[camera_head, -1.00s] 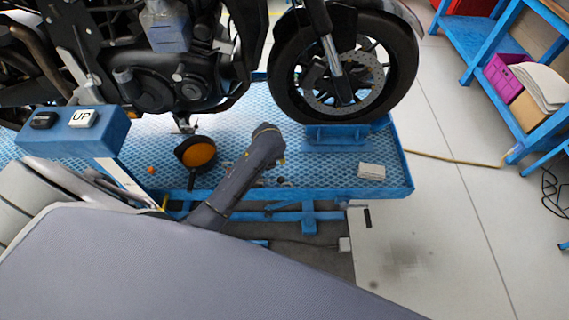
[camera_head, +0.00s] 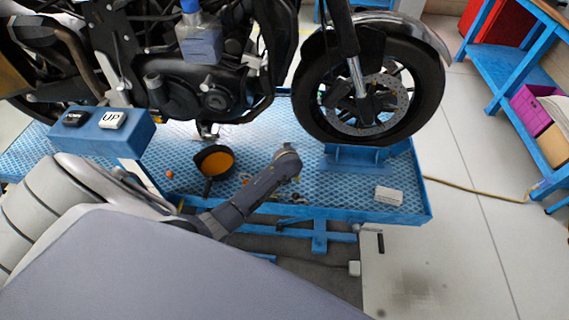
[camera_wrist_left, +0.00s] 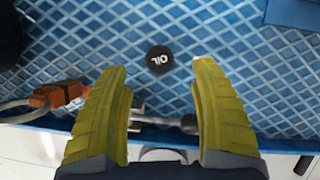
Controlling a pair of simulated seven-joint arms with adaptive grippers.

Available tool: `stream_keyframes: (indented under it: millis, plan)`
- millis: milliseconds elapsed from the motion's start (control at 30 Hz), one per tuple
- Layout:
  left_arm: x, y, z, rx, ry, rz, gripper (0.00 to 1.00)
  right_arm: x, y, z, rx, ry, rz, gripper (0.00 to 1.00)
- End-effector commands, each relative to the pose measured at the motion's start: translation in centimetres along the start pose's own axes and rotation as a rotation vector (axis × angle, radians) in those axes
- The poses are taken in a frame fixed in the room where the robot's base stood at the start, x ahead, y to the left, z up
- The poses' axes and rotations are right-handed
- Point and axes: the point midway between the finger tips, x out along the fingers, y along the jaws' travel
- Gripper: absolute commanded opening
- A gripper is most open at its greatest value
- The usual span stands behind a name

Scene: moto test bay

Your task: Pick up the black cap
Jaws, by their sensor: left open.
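The black cap (camera_wrist_left: 159,59) is a small round disc with white "OIL" lettering. It lies on the blue patterned platform (camera_wrist_left: 110,38) in the left wrist view. My left gripper (camera_wrist_left: 160,72) is open, its two yellow fingers spread to either side, with the cap centred just beyond the fingertips and not between them. In the head view my left arm reaches over the platform (camera_head: 340,200). Its fingers are not clearly visible there, and I cannot make out the cap. My right gripper is not in view.
A metal tool (camera_wrist_left: 175,121) lies across the platform edge behind the fingers, beside an orange-and-grey item (camera_wrist_left: 58,95). A black pan with orange contents (camera_head: 216,161) is left of my arm. The motorcycle wheel (camera_head: 318,110) and its blue stand (camera_head: 357,158) are beyond. A white box (camera_head: 389,196) sits right.

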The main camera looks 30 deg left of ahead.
Motion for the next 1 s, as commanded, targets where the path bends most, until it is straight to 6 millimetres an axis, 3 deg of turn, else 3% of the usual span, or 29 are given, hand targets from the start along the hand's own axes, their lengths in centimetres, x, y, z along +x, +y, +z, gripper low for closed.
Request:
stream_keyframes:
  millis: [233,700,1000]
  plan:
    - [0.8,0.0,0.0,0.0,0.001,0.0,0.63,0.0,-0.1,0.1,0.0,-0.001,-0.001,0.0]
    - [5.1,0.0,0.2,0.0,0.001,0.0,0.63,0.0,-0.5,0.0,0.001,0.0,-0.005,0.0]
    - [5.5,0.0,0.2,0.0,0.0,-0.001,0.63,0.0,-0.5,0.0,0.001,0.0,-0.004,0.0]
